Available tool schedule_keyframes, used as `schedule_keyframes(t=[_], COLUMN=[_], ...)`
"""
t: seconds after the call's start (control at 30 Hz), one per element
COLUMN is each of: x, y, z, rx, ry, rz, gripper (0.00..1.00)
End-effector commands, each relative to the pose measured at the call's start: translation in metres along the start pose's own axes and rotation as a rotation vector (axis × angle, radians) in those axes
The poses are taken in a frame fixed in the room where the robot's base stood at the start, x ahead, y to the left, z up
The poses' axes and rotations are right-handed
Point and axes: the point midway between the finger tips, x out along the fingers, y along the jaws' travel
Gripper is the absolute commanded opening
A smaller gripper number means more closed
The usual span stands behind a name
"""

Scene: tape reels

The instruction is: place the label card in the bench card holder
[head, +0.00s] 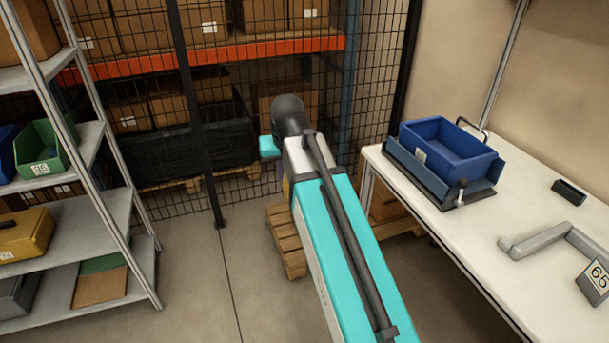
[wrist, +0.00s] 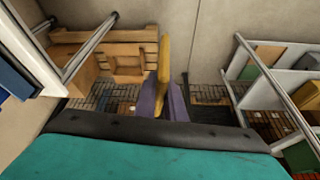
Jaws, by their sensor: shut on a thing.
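In the wrist view my gripper (wrist: 164,103) shows as two purple-grey fingers shut on a thin, upright yellow piece (wrist: 165,58). It is seen nearly edge-on, fits the label card, and shows no print from this side.
A blue bin (head: 450,152) sits in a dark fixture on the bench's far end. A grey angled bar (head: 552,241) and a plate marked 65 (head: 597,281) lie nearer. Shelving (head: 70,225) stands left, a mesh fence (head: 225,120) behind, and a pallet (head: 284,240) below my arm.

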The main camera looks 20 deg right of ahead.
Motion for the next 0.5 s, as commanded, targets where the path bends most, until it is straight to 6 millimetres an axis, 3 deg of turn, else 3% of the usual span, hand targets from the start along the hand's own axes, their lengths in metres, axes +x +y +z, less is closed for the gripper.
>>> schedule_keyframes(t=[0.5], x=[-0.0004], y=[-0.0026], z=[-0.0039], rx=[-0.092], ry=[0.004], rz=[-0.037], gripper=[0.0])
